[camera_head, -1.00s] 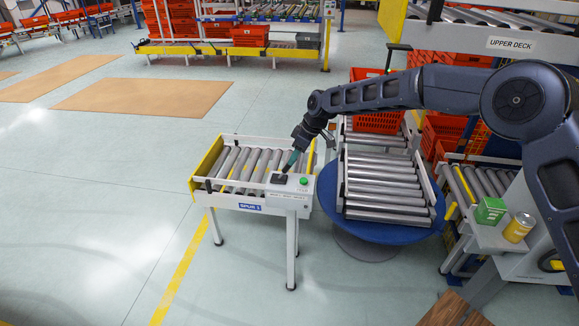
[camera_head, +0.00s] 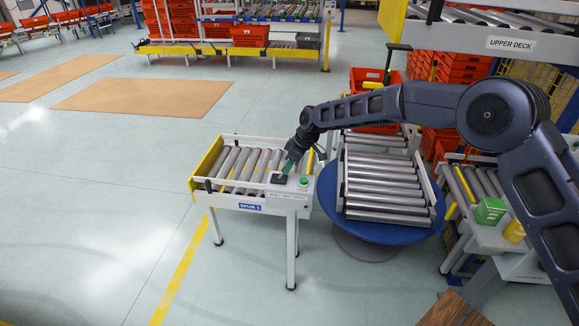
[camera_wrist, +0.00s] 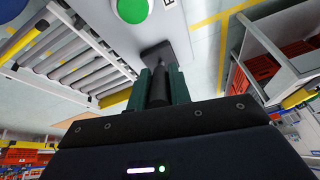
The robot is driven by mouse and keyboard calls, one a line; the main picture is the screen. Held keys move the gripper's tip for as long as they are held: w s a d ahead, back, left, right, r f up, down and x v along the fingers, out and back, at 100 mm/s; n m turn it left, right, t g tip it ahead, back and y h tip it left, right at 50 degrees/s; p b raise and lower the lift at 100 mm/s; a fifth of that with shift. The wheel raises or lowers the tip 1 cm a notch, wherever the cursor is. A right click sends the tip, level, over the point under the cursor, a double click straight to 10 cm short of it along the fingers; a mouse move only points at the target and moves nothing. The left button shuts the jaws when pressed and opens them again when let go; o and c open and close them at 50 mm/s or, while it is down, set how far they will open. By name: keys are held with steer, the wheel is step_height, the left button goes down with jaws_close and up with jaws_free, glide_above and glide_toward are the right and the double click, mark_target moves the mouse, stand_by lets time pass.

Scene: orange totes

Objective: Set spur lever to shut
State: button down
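The spur lever has a black base on the light control box (camera_head: 291,187) at the near right corner of the SPUR 1 roller conveyor (camera_head: 243,172). My gripper (camera_head: 288,168) is at the lever, pointing down and left, and covers much of it in the head view. In the wrist view, the dark lever handle (camera_wrist: 160,84) lies between the two green fingers of my gripper (camera_wrist: 160,90), which sit close against both sides. The lever's black base (camera_wrist: 157,52) shows just beyond the fingertips. The lever's set position cannot be read.
A green button (camera_head: 303,182) sits on the box beside the lever. The blue turntable (camera_head: 375,222) with rollers stands to the right.

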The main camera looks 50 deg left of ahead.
mark_target(280, 175)
steer(key=shift+s+a, duration=0.1)
steer(key=shift+s, duration=0.05)
steer(key=shift+s+a+r+t+h, duration=0.4)
steer(key=shift+s+a+t+h, duration=0.25)
steer(key=shift+t+h, duration=0.4)
steer(key=shift+s+a+r+t+h, duration=0.15)
steer(key=shift+s+a+t+h, duration=0.4)
steer(key=shift+t+h, duration=0.4)
steer(key=c, duration=1.3)
jaws_free()
step_height(280, 175, up, 11)
steer(key=a, duration=0.1)
steer(key=shift+s, duration=0.35)
steer(key=shift+a, duration=0.1)
